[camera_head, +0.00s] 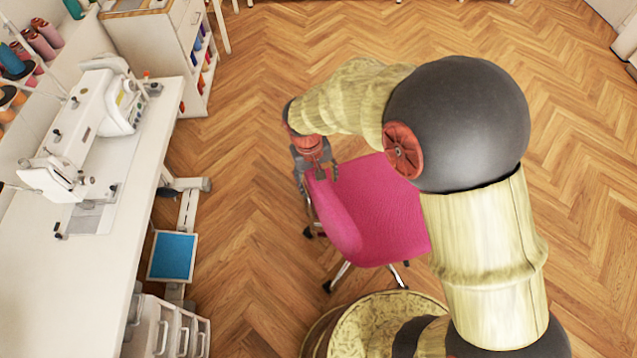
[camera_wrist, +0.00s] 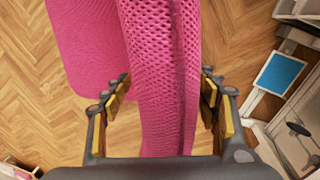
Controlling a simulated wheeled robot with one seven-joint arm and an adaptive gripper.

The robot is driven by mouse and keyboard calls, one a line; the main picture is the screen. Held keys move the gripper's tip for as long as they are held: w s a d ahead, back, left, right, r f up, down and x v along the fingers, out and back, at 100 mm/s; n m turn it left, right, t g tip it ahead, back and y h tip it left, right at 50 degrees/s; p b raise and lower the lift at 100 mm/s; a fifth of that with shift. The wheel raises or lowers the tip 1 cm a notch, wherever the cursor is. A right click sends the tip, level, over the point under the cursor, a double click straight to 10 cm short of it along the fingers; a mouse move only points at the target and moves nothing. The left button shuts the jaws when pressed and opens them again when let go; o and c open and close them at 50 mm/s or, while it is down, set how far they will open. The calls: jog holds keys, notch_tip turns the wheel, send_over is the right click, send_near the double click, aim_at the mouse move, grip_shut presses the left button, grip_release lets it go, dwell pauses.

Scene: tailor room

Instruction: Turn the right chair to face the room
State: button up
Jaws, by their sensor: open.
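A pink office chair (camera_head: 385,215) with metal legs and casters stands on the wood floor in the head view, between the sewing table and my arm. Its backrest (camera_head: 336,216) is on the left side, toward the table, and the seat extends to the right. My gripper (camera_head: 320,170) is at the top end of the backrest. In the wrist view the pink mesh backrest (camera_wrist: 163,70) runs between the two fingers of my open gripper (camera_wrist: 165,100), with gaps visible on both sides. Part of the seat is hidden behind my arm.
A white sewing table (camera_head: 90,250) with a sewing machine (camera_head: 110,100) stands on the left. A blue pedal (camera_head: 173,256) and white drawers (camera_head: 170,325) are by it. A white cabinet (camera_head: 170,35) stands at the top left. The floor (camera_head: 260,100) beyond the chair is clear.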

jog(key=shift+f, duration=0.25)
jog(key=shift+c, duration=0.5)
grip_shut()
dwell(0.4)
